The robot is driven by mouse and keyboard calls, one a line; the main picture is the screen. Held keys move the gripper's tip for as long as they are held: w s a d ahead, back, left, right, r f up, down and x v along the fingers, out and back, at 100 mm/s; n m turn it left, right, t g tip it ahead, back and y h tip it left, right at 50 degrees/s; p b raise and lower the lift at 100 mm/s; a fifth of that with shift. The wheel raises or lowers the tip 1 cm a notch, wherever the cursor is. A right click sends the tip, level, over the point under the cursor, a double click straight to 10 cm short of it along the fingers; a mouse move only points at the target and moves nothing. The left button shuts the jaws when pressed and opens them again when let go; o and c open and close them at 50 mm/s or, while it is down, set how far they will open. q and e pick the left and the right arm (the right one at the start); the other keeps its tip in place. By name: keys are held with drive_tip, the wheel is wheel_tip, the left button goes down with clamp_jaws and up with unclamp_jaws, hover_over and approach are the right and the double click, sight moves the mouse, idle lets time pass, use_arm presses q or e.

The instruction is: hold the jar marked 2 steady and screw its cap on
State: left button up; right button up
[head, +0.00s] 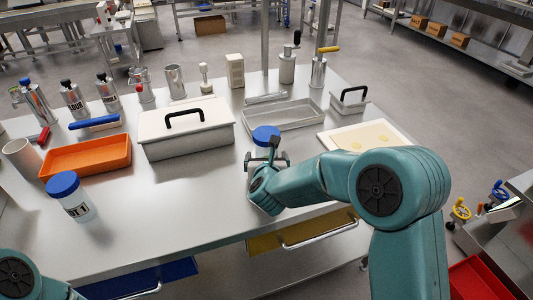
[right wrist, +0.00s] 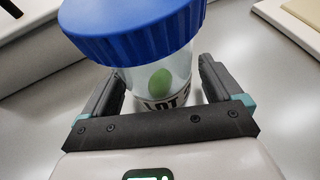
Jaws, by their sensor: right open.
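A clear jar (right wrist: 140,78) stands between the fingers of my right gripper (head: 267,158). It has a ribbed blue cap (right wrist: 135,30) on top; the cap also shows in the head view (head: 266,133). I cannot tell how tightly the cap sits. A green oval shows inside the jar. The label reads LOT, and its number is mostly cut off by the gripper. My right gripper is open, with one finger on each side of the jar; I cannot tell whether they touch it. My left gripper is not in view; only part of that arm shows at bottom left.
Another blue-capped jar, marked 1 (head: 75,198), stands at the left. Behind are an orange tray (head: 88,158), a lidded grey box (head: 185,140) and a metal tray (head: 283,118). A board (head: 368,134) lies right of the gripper. The front middle of the table is clear.

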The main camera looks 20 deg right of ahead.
drive_tip(key=shift+w+f, duration=0.1)
drive_tip(key=shift+w, duration=0.15)
drive_tip(key=c, duration=1.3)
drive_tip(key=shift+o, duration=0.2)
wheel_tip(320, 180, up, 20)
drive_tip(key=p, duration=0.4)
drive_tip(key=shift+p, duration=0.3)
